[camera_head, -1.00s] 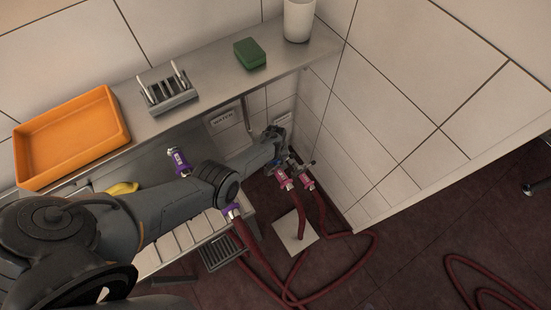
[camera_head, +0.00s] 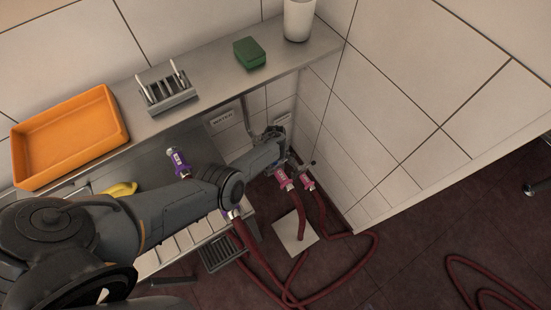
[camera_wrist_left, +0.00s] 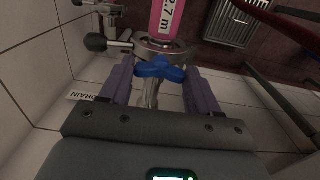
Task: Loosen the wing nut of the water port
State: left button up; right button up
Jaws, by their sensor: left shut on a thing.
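A blue wing nut (camera_wrist_left: 160,69) sits in the middle of the left wrist view, at the base of a round metal collar (camera_wrist_left: 160,47). A pink coupling (camera_wrist_left: 166,18) marked "2.7 m" is beyond the collar. My left gripper (camera_wrist_left: 159,78) is shut on the wing nut, with a purple-grey finger on each side. In the head view my left gripper (camera_head: 276,137) is by the wall at the pink couplings (camera_head: 284,179), and it hides the nut there. A "WATER" sign (camera_head: 223,118) is on the wall. My right gripper is not in view.
A second pink coupling (camera_head: 308,183) is close by. Red hoses (camera_head: 325,290) lie on the floor. A metal shelf (camera_head: 215,82) with an orange tray (camera_head: 68,137) runs above.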

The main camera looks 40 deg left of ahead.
pick_arm(q)
jog(key=o, duration=1)
jog(key=shift+o, duration=0.3)
jog(key=shift+r, duration=0.1)
notch_tip(320, 180, up, 11)
jog(key=p, duration=0.6)
jog(key=shift+a, duration=0.1)
